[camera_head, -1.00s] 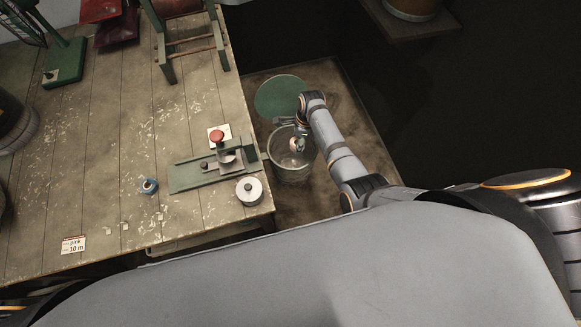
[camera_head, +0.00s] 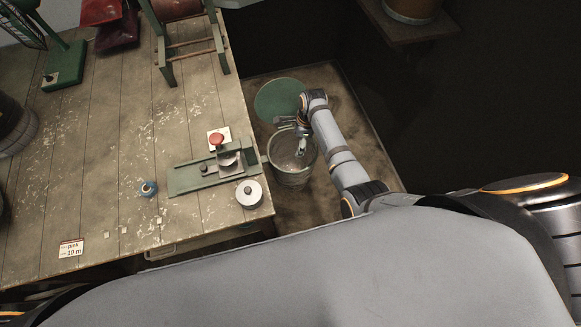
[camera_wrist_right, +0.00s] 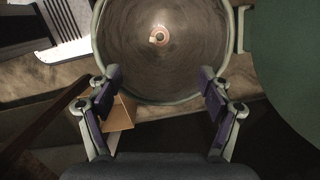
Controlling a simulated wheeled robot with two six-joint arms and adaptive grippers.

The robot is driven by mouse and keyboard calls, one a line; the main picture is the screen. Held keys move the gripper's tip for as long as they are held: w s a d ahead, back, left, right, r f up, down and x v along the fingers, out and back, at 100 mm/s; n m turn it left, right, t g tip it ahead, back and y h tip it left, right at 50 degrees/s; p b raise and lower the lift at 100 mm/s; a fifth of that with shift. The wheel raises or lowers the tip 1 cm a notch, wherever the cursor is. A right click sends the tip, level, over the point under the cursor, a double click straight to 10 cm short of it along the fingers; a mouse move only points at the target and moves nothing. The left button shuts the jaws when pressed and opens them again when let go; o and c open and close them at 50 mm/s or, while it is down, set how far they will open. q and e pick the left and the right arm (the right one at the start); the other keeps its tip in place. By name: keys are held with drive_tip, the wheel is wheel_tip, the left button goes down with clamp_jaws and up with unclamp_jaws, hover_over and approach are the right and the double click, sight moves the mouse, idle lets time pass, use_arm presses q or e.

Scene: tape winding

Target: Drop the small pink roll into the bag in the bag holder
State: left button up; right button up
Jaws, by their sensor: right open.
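The small pink roll (camera_wrist_right: 159,36) lies inside the round, bucket-shaped bag (camera_wrist_right: 193,96) in its holder, seen from above in the right wrist view. The bag also shows in the head view (camera_head: 291,177), beside the table's right edge. My right gripper (camera_wrist_right: 160,85) is open and empty, with its two fingers spread at the near side of the bag's mouth. In the head view the right gripper (camera_head: 301,150) hangs over the bag's opening, and the roll cannot be made out there. My left gripper is not in view.
A green disc (camera_head: 280,98) stands behind the bag.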

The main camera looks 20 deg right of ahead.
wheel_tip(320, 180, up, 10)
drive_tip(key=d, duration=0.1)
drive_tip(key=shift+s+d, duration=0.2)
drive_tip(key=shift+f, duration=0.1)
idle(0.3)
drive_tip(key=s+d+r+n+t+h, duration=0.1)
drive_tip(key=s+d+r+n+t, duration=0.2)
drive_tip(key=s+n, duration=0.75)
drive_tip(key=s+d+r+n+h, duration=0.25)
drive_tip(key=s+d+n, duration=0.25)
drive_tip(key=s+n, duration=0.5)
wheel_tip(320, 180, down, 30)
drive_tip(key=s+d+g+b, duration=0.1)
drive_tip(key=d+b, duration=0.1)
drive_tip(key=b, duration=0.1)
drive_tip(key=s+d+f+g+b, duration=0.1)
drive_tip(key=s+f, duration=1.6)
drive_tip(key=s, duration=0.1)
drive_tip(key=shift+s+d+f+y+b, duration=0.15)
drive_tip(key=shift+s+f+y+b, duration=0.15)
drive_tip(key=shift+y, duration=0.15)
